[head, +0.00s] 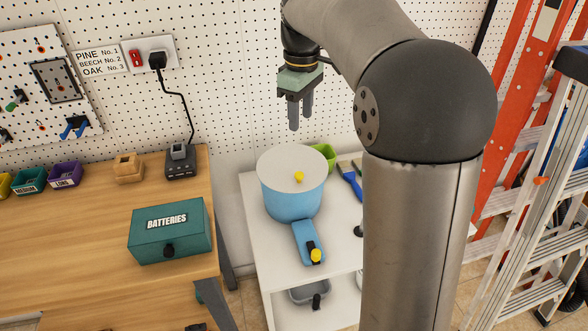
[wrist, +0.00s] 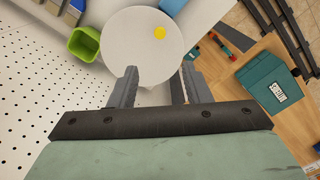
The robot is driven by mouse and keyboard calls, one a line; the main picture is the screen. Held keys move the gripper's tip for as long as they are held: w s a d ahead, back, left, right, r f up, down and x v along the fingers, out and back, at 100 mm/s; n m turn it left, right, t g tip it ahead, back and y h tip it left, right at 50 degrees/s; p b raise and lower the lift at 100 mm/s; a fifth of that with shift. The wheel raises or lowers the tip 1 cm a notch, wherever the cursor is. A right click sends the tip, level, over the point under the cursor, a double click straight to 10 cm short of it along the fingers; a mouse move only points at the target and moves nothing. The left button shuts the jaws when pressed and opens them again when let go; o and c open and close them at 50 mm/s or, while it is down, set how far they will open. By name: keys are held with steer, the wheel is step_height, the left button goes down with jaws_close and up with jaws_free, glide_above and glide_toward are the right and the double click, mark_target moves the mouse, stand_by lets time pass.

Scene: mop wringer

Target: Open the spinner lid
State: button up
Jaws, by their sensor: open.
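The spinner is a blue round tub (head: 291,203) on a white shelf unit. Its pale flat lid (head: 290,165) lies shut on top and carries a yellow knob (head: 299,176). A blue arm with a black part and a yellow knob (head: 316,255) sticks out from the tub's front. My gripper (head: 300,112) is open and empty, pointing down above and behind the lid, apart from it. In the wrist view the lid (wrist: 130,40) and its yellow knob (wrist: 159,33) show beyond the two fingers (wrist: 157,82).
A green bin (head: 325,153) stands behind the tub, and blue-handled tools (head: 349,180) lie to its right. A wooden bench on the left holds a teal batteries box (head: 170,231) and a charger (head: 181,163). A pegboard wall is behind; ladders (head: 535,160) stand at right.

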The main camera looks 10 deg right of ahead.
mark_target(299, 173)
step_height(299, 173, down, 17)
steer(key=shift+f, duration=0.1)
stand_by(0.4)
jaws_close()
